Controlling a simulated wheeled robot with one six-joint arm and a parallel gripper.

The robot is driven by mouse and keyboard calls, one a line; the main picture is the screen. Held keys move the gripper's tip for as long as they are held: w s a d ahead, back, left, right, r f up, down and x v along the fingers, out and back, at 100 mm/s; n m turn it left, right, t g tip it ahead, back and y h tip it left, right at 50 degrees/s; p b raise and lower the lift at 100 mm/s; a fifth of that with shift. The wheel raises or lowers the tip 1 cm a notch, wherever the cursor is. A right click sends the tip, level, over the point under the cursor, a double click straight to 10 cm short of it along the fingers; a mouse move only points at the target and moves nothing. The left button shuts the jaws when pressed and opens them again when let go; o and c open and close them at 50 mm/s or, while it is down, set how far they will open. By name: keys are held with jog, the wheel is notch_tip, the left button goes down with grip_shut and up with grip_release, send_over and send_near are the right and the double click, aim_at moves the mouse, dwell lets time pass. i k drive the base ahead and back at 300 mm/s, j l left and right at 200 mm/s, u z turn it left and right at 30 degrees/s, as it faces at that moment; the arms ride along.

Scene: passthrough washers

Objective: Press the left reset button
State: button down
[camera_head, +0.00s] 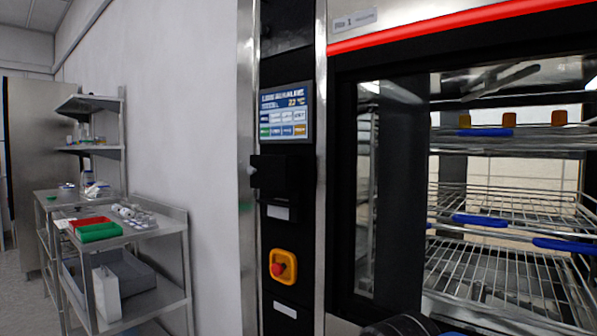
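A red round button (278,269) sits on a yellow-orange square housing on the black control column (290,225) left of the washer's glass door. No readable label marks it as a reset button. Above it, a dark box (280,172) sticks out from the column, with a small grey knob (251,171) at its left side. A lit touch screen (286,114) with several coloured tiles is higher up. My gripper's fingers are not in view. A dark rounded shape at the bottom edge, right of the column, may be part of my arm.
The washer chamber at right shows wire racks (500,270) with blue handles behind glass. A red light strip (460,25) runs above. At left, a steel cart (165,225) holds red and green trays beside a white wall. Grey floor shows at far left.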

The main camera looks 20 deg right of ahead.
aim_at(300, 129)
jog(key=i+j+z, duration=0.3)
jog(key=i+j, duration=0.35)
jog(key=i+j+z, duration=0.3)
jog(key=i+j, duration=0.4)
jog(key=j, duration=0.15)
jog(key=i+j+z, duration=0.2)
jog(key=j, duration=0.15)
jog(key=i+j+z, duration=0.15)
jog(key=j, duration=0.2)
jog(key=j+z, duration=0.2)
jog(key=j, duration=0.2)
jog(key=j+z, duration=0.8)
jog(key=k+j+z, duration=0.15)
jog(key=j+z, duration=0.4)
jog(key=z, duration=0.15)
